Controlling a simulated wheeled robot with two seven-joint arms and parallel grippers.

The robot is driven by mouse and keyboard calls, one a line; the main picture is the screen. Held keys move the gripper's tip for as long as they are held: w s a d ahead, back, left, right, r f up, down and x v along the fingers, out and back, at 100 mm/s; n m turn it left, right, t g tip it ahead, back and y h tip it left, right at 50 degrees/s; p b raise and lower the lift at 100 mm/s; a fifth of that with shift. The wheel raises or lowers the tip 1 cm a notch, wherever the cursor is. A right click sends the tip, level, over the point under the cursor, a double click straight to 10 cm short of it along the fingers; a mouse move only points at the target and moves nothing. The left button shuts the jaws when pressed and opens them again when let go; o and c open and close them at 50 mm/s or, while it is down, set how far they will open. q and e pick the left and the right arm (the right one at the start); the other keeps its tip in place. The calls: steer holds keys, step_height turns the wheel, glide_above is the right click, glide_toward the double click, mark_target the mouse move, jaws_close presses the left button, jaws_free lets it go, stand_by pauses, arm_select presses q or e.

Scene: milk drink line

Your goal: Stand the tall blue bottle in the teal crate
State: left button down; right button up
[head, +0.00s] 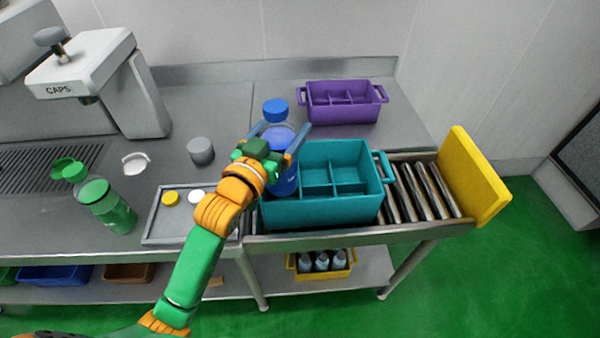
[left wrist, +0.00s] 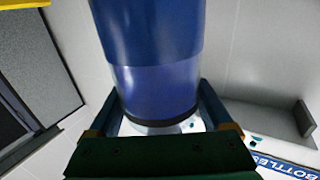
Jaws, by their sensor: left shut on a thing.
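The tall blue bottle (head: 284,142) has a blue cap and stands upright in my left gripper (head: 283,148). The gripper is shut around the bottle, which fills the left wrist view (left wrist: 155,60) between the two fingers (left wrist: 160,125). The teal crate (head: 325,213) sits on the roller conveyor with its dividers showing. In the head view the bottle is at the crate's left end, and its lower part overlaps the crate's left compartments. Whether its base is inside the crate or above it I cannot tell. My right gripper is not in view.
A purple crate (head: 343,113) stands behind the teal one. A grey tray (head: 160,226) holds a yellow and a white cap. A grey cylinder (head: 201,150) stands nearby. A yellow end stop (head: 470,178) closes the rollers (head: 418,190).

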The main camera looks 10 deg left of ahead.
arm_select(q)
step_height(320, 180, down, 6)
steer(key=shift+d+r, duration=0.1)
steer(key=shift+d, duration=0.05)
step_height(320, 180, down, 4)
steer(key=shift+f+b, duration=0.2)
steer(key=shift+b, duration=0.2)
steer(key=shift+f, duration=0.1)
jaws_free()
steer(key=b+v, duration=0.1)
steer(key=v, duration=1.1)
